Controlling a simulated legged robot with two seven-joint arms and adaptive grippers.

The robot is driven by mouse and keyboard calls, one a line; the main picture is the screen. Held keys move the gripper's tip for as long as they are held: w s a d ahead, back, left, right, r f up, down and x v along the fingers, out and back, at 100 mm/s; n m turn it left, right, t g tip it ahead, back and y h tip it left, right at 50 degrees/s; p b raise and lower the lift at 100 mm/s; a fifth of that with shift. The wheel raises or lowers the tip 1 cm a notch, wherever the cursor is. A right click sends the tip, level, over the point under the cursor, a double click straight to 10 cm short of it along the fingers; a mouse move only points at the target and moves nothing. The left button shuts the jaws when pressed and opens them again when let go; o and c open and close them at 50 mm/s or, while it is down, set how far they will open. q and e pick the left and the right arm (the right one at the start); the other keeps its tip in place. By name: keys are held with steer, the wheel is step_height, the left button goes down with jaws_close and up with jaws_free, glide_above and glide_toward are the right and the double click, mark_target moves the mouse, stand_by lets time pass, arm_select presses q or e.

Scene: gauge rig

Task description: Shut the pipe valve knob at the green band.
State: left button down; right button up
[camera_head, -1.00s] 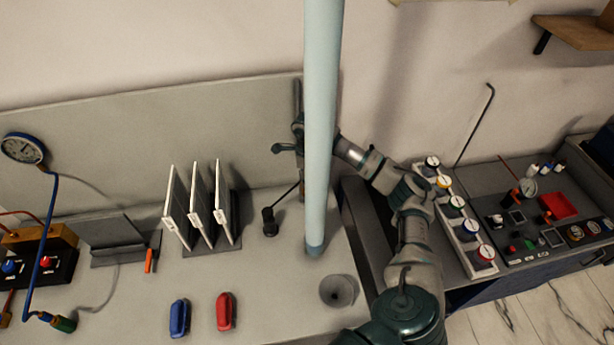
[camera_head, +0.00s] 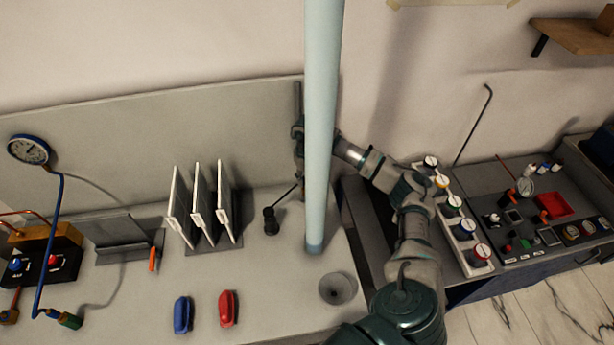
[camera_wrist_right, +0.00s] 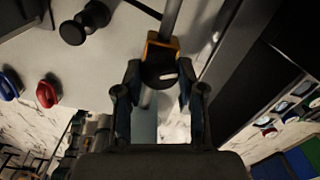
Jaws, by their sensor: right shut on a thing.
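In the right wrist view a black round valve knob (camera_wrist_right: 158,72) with a white mark sits on a yellow-orange body (camera_wrist_right: 161,44) on a grey pipe (camera_wrist_right: 172,18). The mark lies nearly level in that picture. My right gripper (camera_wrist_right: 158,88) has one finger on each side of the knob and is shut on it. In the head view the pale blue post (camera_head: 321,130) hides most of this gripper and the knob; a dark part shows at the post's left edge, beside the thin grey pipe (camera_head: 297,97). I cannot make out the green band. My left gripper is out of view.
The bench holds a rack of white-edged panels (camera_head: 203,210), a blue handle (camera_head: 182,314), a red handle (camera_head: 228,308), a round hole (camera_head: 338,288) and a gauge (camera_head: 28,150). A knob strip (camera_head: 463,232) and a control panel stand right of my arm.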

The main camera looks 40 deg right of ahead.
mark_target(307, 178)
steer(key=m, duration=0.2)
steer(key=m+p, duration=0.1)
steer(key=m, duration=0.2)
steer(key=shift+w+d+r, duration=0.1)
steer(key=shift+w+r, duration=0.05)
steer(key=shift+r, duration=0.05)
stand_by(0.4)
steer(key=o, duration=1)
steer(key=shift+o, duration=0.7)
steer(key=shift+f, duration=0.15)
step_height(307, 178, up, 12)
steer(key=shift+d+f, duration=0.1)
